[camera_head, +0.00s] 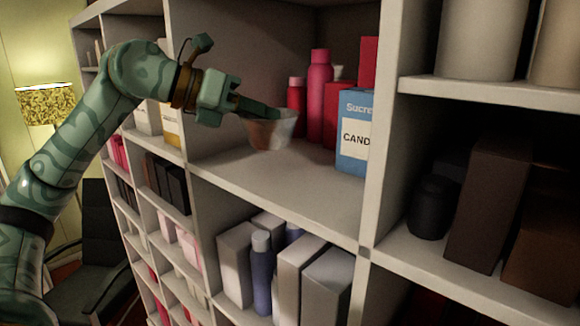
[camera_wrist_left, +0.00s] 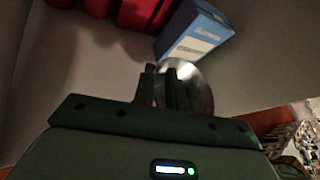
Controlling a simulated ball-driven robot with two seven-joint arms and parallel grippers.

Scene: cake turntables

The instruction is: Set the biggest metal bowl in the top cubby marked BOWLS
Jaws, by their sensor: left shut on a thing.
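A metal bowl (camera_head: 272,133) is inside an upper cubby of the shelf, near its left side. My left gripper (camera_head: 262,110) is shut on the bowl's rim and holds it from the left. I cannot tell if the bowl's base touches the shelf board. In the left wrist view the round shiny bowl (camera_wrist_left: 192,85) sits at the fingertips of my left gripper (camera_wrist_left: 165,75). The cubby floor (camera_head: 300,180) is bare in front. No BOWLS marking is readable. My right gripper is not in view.
A blue box (camera_head: 357,110) reading "CAND" stands right of the bowl, by the cubby's right wall. Pink and red bottles (camera_head: 319,95) and red boxes stand behind it. Grey boxes (camera_head: 300,270) fill the cubby below. A lamp (camera_head: 46,104) and dark chair (camera_head: 95,240) are at left.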

